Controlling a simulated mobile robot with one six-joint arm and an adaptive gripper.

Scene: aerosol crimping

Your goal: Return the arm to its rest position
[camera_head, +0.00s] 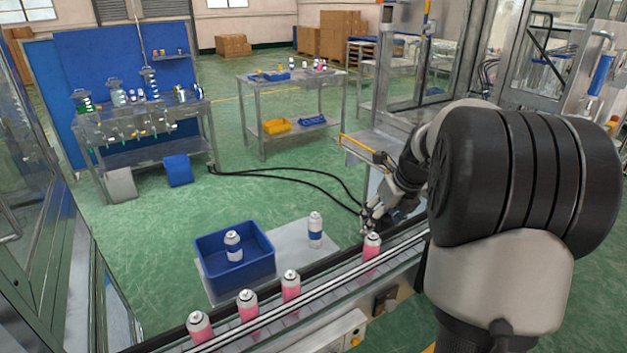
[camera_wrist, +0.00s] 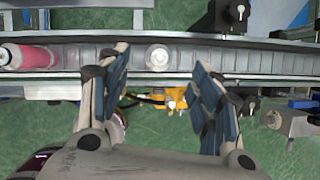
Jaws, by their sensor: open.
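My gripper (camera_head: 374,212) is at the end of my arm on the right of the head view, just above the conveyor. In the wrist view its fingers (camera_wrist: 158,75) are spread wide with nothing between the pads. A pink can with a pale top (camera_head: 372,246) stands upright on the conveyor just below the gripper. In the wrist view a round pale can top (camera_wrist: 157,58) shows on the conveyor in the gap beyond the fingertips, apart from them.
Several more pink cans (camera_head: 291,287) stand along the conveyor (camera_head: 330,285). A blue bin (camera_head: 251,270) holds a white-and-blue can (camera_head: 233,246). Another such can (camera_head: 315,229) stands on a grey plate (camera_head: 289,240). Worktables (camera_head: 293,84) stand behind; green floor lies between.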

